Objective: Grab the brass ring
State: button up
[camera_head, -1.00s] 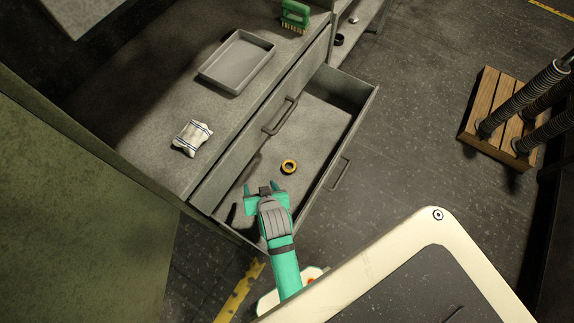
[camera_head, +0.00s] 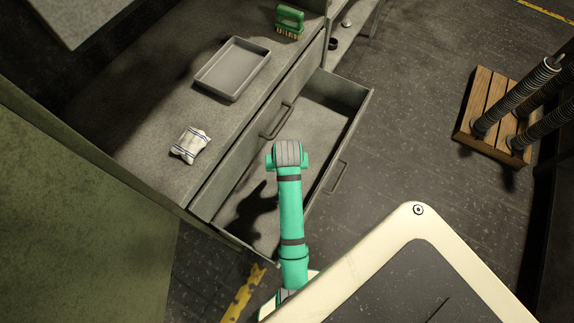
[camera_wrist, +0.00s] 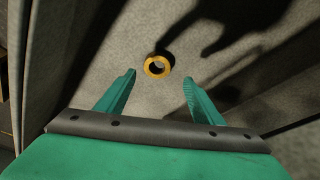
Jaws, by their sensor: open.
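The brass ring (camera_wrist: 146,68) lies flat on the floor of the open drawer (camera_head: 327,97), seen in the wrist view just beyond and between my fingertips. My gripper (camera_wrist: 158,82) is open and empty, with its two green fingers apart and pointing toward the ring. The ring is not between the fingers; how high the gripper is above the drawer floor is hard to tell. In the head view my arm hides the ring and the gripper's fingers.
Drawer walls stand close on both sides. A wooden pallet (camera_head: 493,115) with springs stands on the floor at right.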

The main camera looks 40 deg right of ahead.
jog(key=shift+s+d+x, duration=0.1)
jog(key=shift+x, duration=1.45)
jog(key=shift+s+d+x, duration=0.1)
jog(key=shift+s+x, duration=0.05)
jog(key=shift+x, duration=1.45)
jog(key=c, duration=1.4)
